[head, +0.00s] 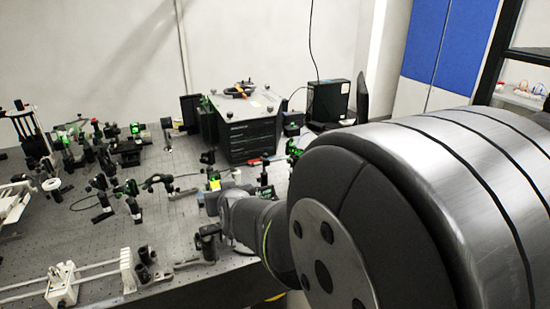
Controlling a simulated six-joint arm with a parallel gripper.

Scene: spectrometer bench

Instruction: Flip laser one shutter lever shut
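I cannot make out the laser one shutter lever in the head view; it is too small or hidden. A large black box (252,138) with pale lettering stands at the back of the optical bench (150,240); I cannot tell whether it is laser one. My arm comes in from the right and covers the bench's right front part. Its far grey end (232,198) is low over the bench, in front of the black box. My gripper's fingers cannot be made out there, so I cannot tell whether they are open or shut.
Several small black and green optic mounts (133,205) crowd the bench's left and middle. White rails with a white block (62,284) lie at the front left. A black computer case (328,100) and a monitor (362,96) stand behind my arm.

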